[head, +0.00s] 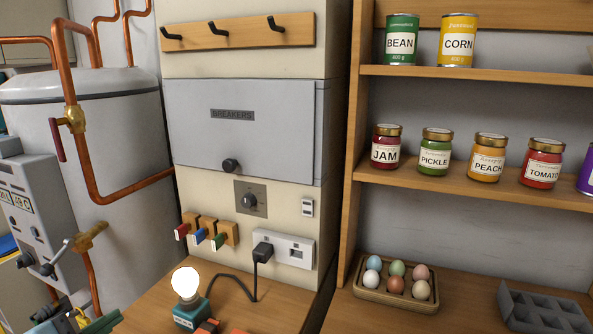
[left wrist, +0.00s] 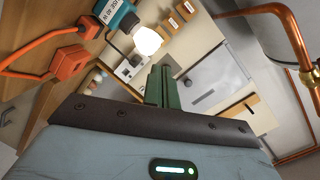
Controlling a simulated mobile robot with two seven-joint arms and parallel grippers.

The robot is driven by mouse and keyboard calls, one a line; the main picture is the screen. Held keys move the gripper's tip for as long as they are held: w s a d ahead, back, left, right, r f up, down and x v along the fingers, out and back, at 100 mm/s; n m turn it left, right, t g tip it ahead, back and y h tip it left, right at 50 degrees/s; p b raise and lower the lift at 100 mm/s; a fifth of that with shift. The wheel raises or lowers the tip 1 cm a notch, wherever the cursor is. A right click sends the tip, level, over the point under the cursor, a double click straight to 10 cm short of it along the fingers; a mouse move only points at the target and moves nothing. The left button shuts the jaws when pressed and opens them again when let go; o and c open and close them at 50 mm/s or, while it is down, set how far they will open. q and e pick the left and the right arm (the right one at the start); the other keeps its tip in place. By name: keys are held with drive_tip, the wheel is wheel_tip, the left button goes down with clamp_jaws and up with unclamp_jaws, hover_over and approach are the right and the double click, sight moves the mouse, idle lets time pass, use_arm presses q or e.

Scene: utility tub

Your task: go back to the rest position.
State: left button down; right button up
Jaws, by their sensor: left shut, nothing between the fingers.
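My left gripper (head: 104,322) shows at the bottom left edge of the head view, low beside the wooden counter and left of the lit lamp. In the left wrist view its green fingers (left wrist: 161,86) are together with nothing between them. They point toward the wall panel and touch nothing that I can make out. Most of the left arm is outside the head view. My right gripper is in neither view.
A lit bulb on a teal base (head: 190,314) stands on the counter (head: 150,318), with an orange connector (left wrist: 68,62) near it. A black plug (head: 263,252) sits in the wall socket. Copper pipes (head: 85,165) and a tank (head: 125,140) stand left. Shelves with jars and cans are right.

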use_arm(q)
drive_tip(key=s+d+f+n+g+y+p, duration=0.1)
drive_tip(key=s+d+f+n+g, duration=0.15)
drive_tip(key=s+f, duration=0.5)
drive_tip(key=s+d+f+n+g+y, duration=0.15)
drive_tip(key=s+f+n, duration=0.3)
drive_tip(key=f, duration=0.55)
drive_tip(key=s+d+f+n+g+p, duration=0.1)
drive_tip(key=s+d+f+n, duration=0.2)
drive_tip(key=s+f, duration=0.5)
drive_tip(key=s+d+f+n+g, duration=0.1)
drive_tip(key=s+d+f+n, duration=0.1)
drive_tip(key=s+d+f, duration=0.4)
drive_tip(key=s+f, duration=0.1)
drive_tip(key=s, duration=0.2)
drive_tip(key=shift+d+n+g+p, duration=0.2)
drive_tip(key=shift+n+g+p, duration=0.1)
drive_tip(key=shift+n+p, duration=0.1)
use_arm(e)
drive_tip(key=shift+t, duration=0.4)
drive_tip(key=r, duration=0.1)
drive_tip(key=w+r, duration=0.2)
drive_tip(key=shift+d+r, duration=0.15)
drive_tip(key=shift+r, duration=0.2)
